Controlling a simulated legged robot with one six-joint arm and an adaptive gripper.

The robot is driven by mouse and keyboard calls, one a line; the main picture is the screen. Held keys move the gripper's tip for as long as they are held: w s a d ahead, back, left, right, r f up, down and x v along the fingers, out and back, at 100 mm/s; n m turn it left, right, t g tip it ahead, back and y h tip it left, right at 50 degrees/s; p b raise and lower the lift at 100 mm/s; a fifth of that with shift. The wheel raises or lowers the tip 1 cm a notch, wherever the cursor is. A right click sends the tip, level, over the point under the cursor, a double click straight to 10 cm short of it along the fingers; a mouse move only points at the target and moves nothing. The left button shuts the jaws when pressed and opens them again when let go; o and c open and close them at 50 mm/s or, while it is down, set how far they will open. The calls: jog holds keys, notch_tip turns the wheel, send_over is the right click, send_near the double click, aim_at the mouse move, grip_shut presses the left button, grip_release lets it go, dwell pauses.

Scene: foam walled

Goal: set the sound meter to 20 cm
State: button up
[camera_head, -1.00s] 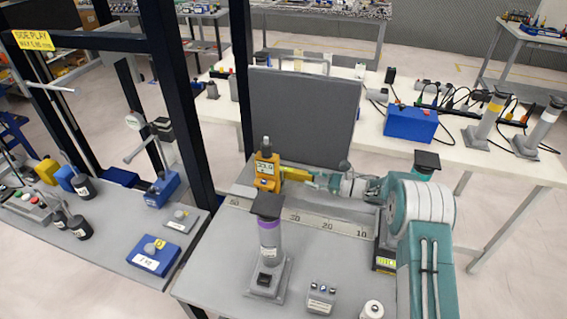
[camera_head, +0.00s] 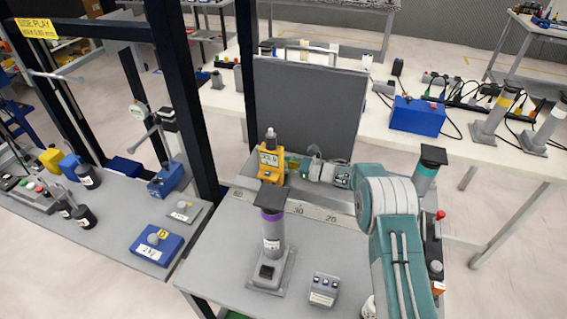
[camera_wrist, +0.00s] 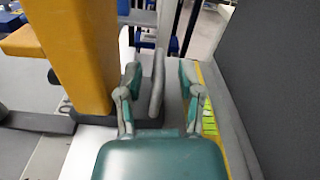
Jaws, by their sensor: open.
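The yellow sound meter (camera_head: 269,166), with a grey top and a small display, stands upright on the bench near the foot of the dark foam panel. A printed scale (camera_head: 312,214) runs along the bench in front of it, with 50, 30 and 20 readable. The meter appears left of the 30 mark. My gripper (camera_head: 291,163) is at the meter's right side. In the wrist view my gripper (camera_wrist: 158,92) is open, with a grey upright piece (camera_wrist: 157,82) between its fingers. The yellow body (camera_wrist: 78,50) rises left of the fingers. Contact cannot be told.
The foam panel (camera_head: 305,108) stands close behind the gripper. A purple-banded grey cylinder (camera_head: 272,236) stands in front of the meter. A small button box (camera_head: 323,290) sits at the bench's front. A dark frame post (camera_head: 192,110) rises at left.

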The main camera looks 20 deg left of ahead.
grip_shut()
jog(key=d, duration=1)
jog(key=shift+w+d+r, duration=0.1)
grip_release()
notch_tip(320, 180, up, 10)
jog(key=shift+a, duration=0.2)
